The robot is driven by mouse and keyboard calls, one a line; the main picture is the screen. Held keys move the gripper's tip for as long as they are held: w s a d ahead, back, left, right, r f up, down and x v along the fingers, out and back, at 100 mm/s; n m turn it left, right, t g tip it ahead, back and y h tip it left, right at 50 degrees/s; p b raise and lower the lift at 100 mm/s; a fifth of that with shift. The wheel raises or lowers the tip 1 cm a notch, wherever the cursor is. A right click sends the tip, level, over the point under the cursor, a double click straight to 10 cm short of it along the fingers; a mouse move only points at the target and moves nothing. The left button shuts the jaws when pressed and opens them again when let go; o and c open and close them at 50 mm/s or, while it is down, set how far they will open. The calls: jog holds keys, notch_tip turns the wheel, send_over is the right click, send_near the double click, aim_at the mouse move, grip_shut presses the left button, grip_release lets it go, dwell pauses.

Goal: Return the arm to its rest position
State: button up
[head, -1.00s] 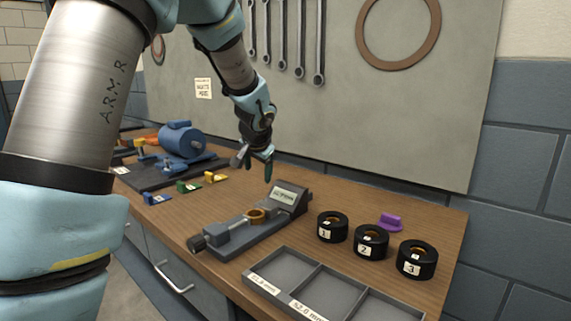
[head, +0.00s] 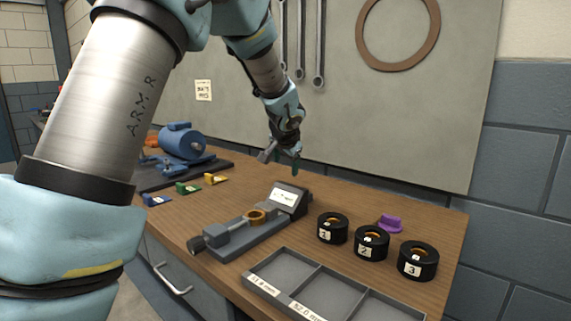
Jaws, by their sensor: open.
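My gripper (head: 281,160) hangs at the end of my arm in the head view, open and empty. It is above the wooden bench, just behind and above the grey measuring fixture (head: 238,236). A brass-coloured ring (head: 256,216) sits in the fixture. The gripper is apart from the fixture and the ring. Its fingers are small in the picture and seen partly from the side. My arm fills the left part of the view and hides part of the bench and wall.
Black rings numbered 1 (head: 332,228), 2 (head: 371,243) and 3 (head: 417,261) stand on the right, near a purple piece (head: 390,223). A divided grey tray (head: 282,256) lies in front. A blue motor-like casing (head: 182,142) and coloured wedges (head: 188,188) are at left.

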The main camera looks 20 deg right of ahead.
dwell(0.4)
jog(key=s+a+f+n+g+y+p, duration=0.1)
jog(key=s+a+f+n+g+y, duration=0.15)
jog(key=a, duration=1.05)
jog(key=s+a+f+n+g+y+p, duration=0.1)
jog(key=s+a+n, duration=0.25)
jog(key=a, duration=0.85)
jog(key=s+a+f+n+g+p, duration=0.1)
jog(key=s+a+n, duration=0.5)
jog(key=s+a, duration=0.7)
jog(key=shift+s+f+g+p, duration=0.3)
jog(key=shift+s+f+g, duration=0.5)
jog(key=shift+s+g, duration=0.15)
